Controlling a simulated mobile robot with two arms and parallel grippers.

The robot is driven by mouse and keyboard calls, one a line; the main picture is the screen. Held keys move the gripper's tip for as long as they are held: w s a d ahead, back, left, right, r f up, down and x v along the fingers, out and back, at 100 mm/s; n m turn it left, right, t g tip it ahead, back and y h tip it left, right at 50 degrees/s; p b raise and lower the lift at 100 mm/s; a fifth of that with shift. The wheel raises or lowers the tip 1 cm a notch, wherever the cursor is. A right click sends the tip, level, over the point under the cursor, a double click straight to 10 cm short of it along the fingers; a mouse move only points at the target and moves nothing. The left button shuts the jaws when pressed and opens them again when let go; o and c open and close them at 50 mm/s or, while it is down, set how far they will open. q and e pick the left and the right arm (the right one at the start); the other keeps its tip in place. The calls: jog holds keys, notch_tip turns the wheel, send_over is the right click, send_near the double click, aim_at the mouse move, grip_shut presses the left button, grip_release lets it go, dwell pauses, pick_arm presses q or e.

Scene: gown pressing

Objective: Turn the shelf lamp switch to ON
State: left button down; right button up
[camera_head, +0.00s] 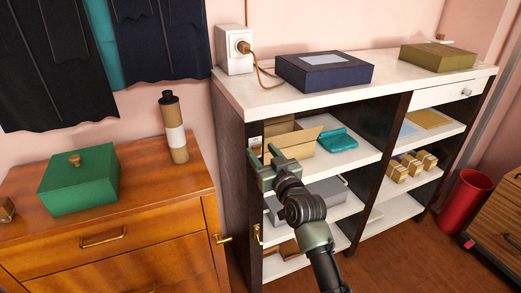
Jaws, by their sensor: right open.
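My right gripper (262,168) is open and empty, in front of the left end of the white-topped shelf unit (290,92). Its jaws are close to the unit's dark left side panel. A small pale plate (256,141) shows just above the jaws at that panel's front edge; it may be the lamp switch, but it is too small to read its position. A small brass fitting (258,235) is lower on the same panel, left of my right arm. I cannot tell whether the jaws touch anything. My left gripper is out of view.
An open cardboard box (292,143) and a teal item (337,140) lie on the upper shelf behind the gripper. A white socket box (234,62) with a plugged cord stands above. A wooden dresser (110,235) stands left, a red bin (466,208) right.

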jog(key=shift+w+a, duration=0.2)
jog(key=shift+w, duration=0.35)
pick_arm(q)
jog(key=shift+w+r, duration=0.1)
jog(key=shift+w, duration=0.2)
pick_arm(e)
jog(key=shift+w, duration=0.1)
grip_shut()
jog(key=r+g+p, duration=0.1)
jog(key=p, duration=0.3)
jog(key=shift+w+p, duration=0.1)
jog(key=shift+p, duration=0.5)
jog(key=shift+f, duration=0.25)
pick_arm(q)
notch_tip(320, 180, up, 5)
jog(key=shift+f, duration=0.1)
pick_arm(e)
grip_release()
